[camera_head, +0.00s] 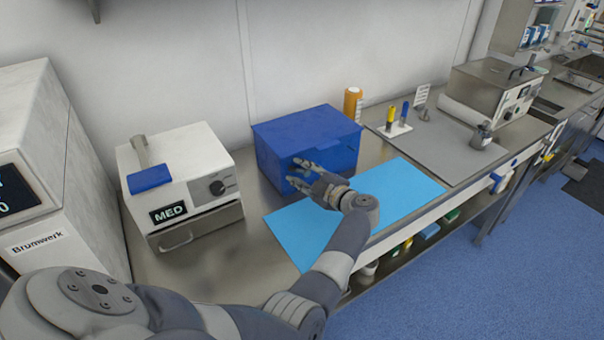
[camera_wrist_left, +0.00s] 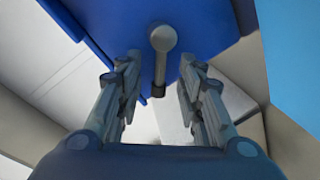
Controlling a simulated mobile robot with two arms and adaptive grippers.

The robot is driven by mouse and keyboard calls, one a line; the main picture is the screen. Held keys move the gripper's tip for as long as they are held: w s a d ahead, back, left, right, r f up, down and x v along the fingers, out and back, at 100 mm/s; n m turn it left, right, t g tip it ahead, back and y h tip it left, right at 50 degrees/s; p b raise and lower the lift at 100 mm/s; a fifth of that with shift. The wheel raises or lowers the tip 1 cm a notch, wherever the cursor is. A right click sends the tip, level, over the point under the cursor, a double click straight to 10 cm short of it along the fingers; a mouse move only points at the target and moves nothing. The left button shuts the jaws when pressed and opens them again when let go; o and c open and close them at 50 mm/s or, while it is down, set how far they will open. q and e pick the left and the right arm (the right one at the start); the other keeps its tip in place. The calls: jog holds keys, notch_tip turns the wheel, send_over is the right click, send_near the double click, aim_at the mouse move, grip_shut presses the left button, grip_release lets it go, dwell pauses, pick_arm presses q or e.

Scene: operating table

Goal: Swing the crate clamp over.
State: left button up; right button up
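A closed blue crate (camera_head: 305,135) stands on the steel counter against the wall. My left gripper (camera_head: 294,172) is at its front face, with its fingers spread apart. In the left wrist view the crate (camera_wrist_left: 205,30) fills the top, and a short grey clamp lever with a round end (camera_wrist_left: 161,42) shows on it. The lever lies between the two open fingers, with a gap on each side. In the head view I cannot make the lever out behind my gripper. My right gripper is not in view.
A light-blue mat (camera_head: 300,232) lies in front of the crate, under my left arm. A white MED device (camera_head: 205,160) stands to the left, a grey board (camera_head: 440,140) with small tools to the right.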

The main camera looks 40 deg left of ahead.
pick_arm(q)
notch_tip(320, 180, up, 10)
dwell(0.5)
